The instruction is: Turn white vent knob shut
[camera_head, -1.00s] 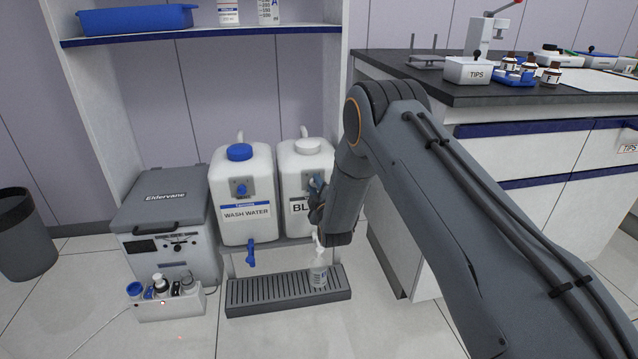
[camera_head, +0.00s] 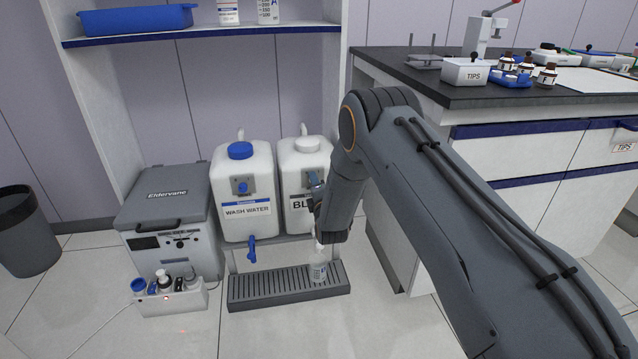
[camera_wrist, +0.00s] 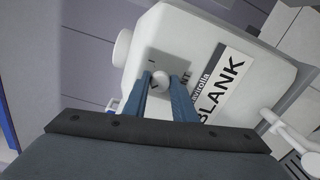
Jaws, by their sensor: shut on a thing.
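The white vent knob (camera_wrist: 161,80) is on a grey plate on the front of the white BLANK container (camera_wrist: 255,40). In the wrist view my gripper (camera_wrist: 162,84) has its two blue fingers on either side of the knob, shut on it. A dark mark shows on the knob's face. In the head view the BLANK container (camera_head: 300,165) stands on a low stand, and my gripper (camera_head: 314,184) reaches its front plate from the right. My arm hides the container's right part, and the knob cannot be made out there.
A bottle (camera_head: 318,268) stands on the drip tray (camera_head: 265,291) below. A grey cooler box (camera_head: 165,215) is further left. The bench (camera_head: 440,85) is right.

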